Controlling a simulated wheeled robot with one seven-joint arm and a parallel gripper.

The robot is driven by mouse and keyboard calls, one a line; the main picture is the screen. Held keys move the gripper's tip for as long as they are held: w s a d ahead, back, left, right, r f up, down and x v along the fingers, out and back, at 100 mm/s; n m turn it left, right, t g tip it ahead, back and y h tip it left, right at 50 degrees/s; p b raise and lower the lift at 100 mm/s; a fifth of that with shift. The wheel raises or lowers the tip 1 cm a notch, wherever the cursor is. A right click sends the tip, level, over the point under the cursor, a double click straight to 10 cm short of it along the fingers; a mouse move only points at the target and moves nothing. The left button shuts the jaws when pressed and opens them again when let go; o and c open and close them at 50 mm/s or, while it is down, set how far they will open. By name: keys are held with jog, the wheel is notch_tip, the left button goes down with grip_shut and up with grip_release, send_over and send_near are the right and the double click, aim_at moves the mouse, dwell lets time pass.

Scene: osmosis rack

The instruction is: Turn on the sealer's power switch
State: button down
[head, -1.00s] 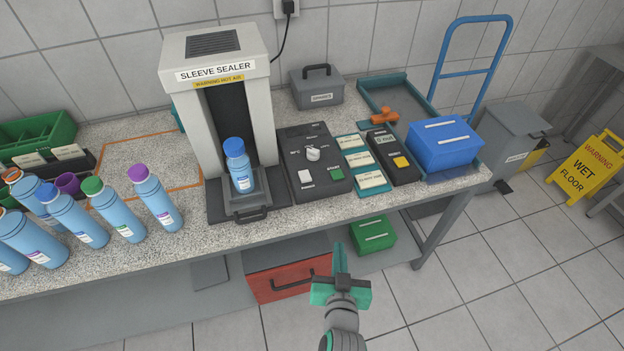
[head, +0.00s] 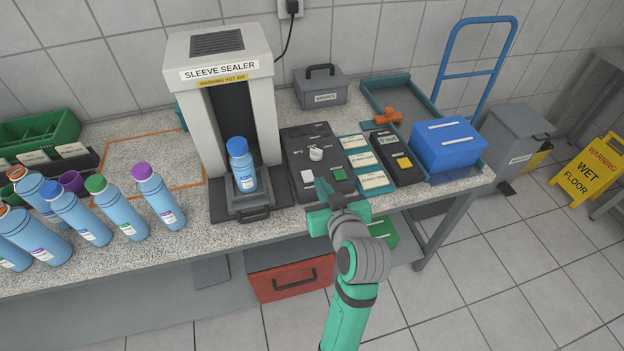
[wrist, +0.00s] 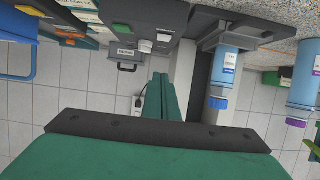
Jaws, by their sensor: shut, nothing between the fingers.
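The sleeve sealer (head: 262,110) stands on the counter with a blue-capped bottle (head: 242,172) on the holder at its opening. To its right lies a dark control panel (head: 296,150) with a round white knob (head: 316,154), a white block-shaped control (head: 307,176) and a green control (head: 339,174). The labels are too small to read, so I cannot tell which is the power switch. My gripper (head: 322,188) is shut and empty near the panel's front edge. In the wrist view the shut fingers (wrist: 160,98) appear with the panel (wrist: 165,12) and green control (wrist: 121,28) beyond.
Several capped bottles (head: 158,198) stand on the left. Right of the panel are a teal card holder (head: 375,192), a dark device with a yellow button (head: 404,162) and a blue box (head: 448,145). A red drawer unit (head: 270,284) sits below the counter.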

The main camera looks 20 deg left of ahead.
send_over(312, 188)
jog(key=f, duration=0.3)
jog(key=shift+w+a+f, duration=0.15)
jog(key=shift+a+f, duration=0.05)
jog(key=shift+f, duration=0.05)
jog(key=f, duration=0.3)
jog(key=shift+d+f, duration=0.1)
jog(key=shift+d, duration=0.15)
jog(key=shift+s+a+f, duration=0.2)
jog(key=shift+f, duration=0.25)
jog(key=shift+d, duration=0.1)
jog(key=shift+f, duration=0.3)
jog(key=shift+r, duration=0.15)
